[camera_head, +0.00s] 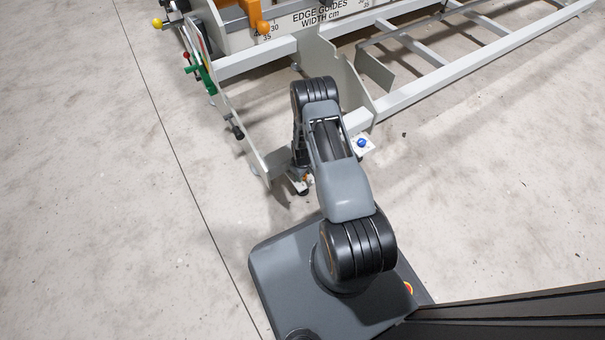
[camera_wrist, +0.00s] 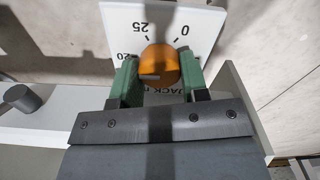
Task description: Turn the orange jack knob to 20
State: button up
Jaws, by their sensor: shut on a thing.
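The orange jack knob (camera_wrist: 158,66) sits on a white dial plate (camera_wrist: 190,28) in the wrist view. The plate shows 0, 25 and 20, upside down or tilted, and part of the word JACK. My gripper (camera_wrist: 159,76) has its green fingers on either side of the knob and is shut on it. A short grey mark lies on the lower left of the knob face; the exact reading cannot be told. The 20 is left of the knob, partly next to the left finger. In the head view my arm hides most of the knob and plate.
A grey cylindrical knob (camera_wrist: 22,97) stands on the pale rail at left in the wrist view. The gantry frame (camera_head: 445,77) spans the top; open floor lies left and right.

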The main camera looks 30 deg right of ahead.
jog(key=o, duration=0.9)
jog(key=shift+o, duration=0.2)
notch_tip(320, 180, up, 14)
jog(key=p, duration=0.5)
jog(key=shift+p, duration=0.4)
jog(key=shift+f, duration=0.1)
